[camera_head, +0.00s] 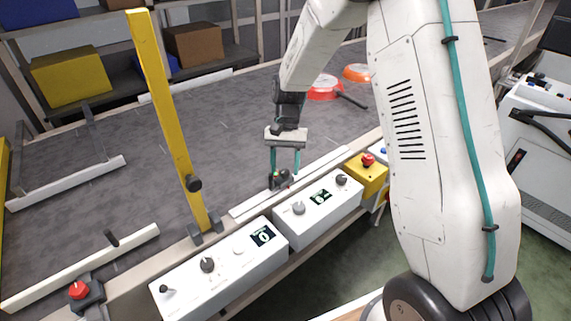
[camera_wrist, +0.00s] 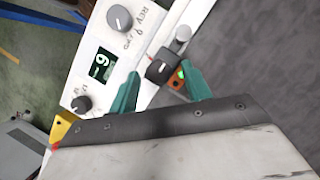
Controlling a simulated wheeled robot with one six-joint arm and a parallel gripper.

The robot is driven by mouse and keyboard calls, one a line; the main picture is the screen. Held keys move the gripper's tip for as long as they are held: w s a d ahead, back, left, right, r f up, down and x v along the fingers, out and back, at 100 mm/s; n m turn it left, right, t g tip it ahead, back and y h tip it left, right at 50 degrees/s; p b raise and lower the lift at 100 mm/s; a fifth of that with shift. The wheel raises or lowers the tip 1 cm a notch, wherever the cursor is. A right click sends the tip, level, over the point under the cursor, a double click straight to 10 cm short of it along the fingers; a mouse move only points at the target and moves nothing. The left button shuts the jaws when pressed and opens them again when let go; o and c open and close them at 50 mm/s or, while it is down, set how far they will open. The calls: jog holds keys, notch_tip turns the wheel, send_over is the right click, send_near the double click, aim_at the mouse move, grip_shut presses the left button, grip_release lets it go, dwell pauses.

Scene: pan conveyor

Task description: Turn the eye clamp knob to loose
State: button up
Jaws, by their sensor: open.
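The eye clamp knob (camera_wrist: 160,70) is a small black knob with a pale mark on its rim, beside a lit green light on an orange-brown part. In the head view the small dark clamp assembly (camera_head: 279,181) sits on the near rail of the conveyor. My gripper (camera_head: 284,170) is open, pointing down over the clamp. In the wrist view the green fingertips of my gripper (camera_wrist: 160,78) lie on either side of the knob, with gaps visible. I cannot tell whether the tips are at knob height.
White control boxes (camera_head: 318,224) with dials and displays line the near edge. A yellow box (camera_head: 367,176) with a red button stands right of them. A yellow post (camera_head: 168,120) rises to the left. Red (camera_head: 323,93) and orange (camera_head: 356,73) pans lie on the belt (camera_head: 200,110).

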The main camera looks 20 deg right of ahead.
jog(key=v, duration=0.7)
jog(key=shift+w+r, duration=0.2)
jog(key=shift+r, duration=0.15)
jog(key=shift+d, duration=0.1)
jog(key=s+r+n+t, duration=0.1)
jog(key=s+r, duration=0.4)
jog(key=s, duration=0.6)
jog(key=s+d+r+n+t+h, duration=0.1)
jog(key=s+r, duration=0.4)
jog(key=s, duration=0.6)
jog(key=s+d+r+n+t+h, duration=0.1)
jog(key=s+r+n+t, duration=0.2)
jog(key=s, duration=0.8)
notch_tip(320, 180, up, 2)
jog(key=shift+s+r+n, duration=0.1)
jog(key=shift+s+n, duration=0.1)
jog(key=shift+n, duration=0.1)
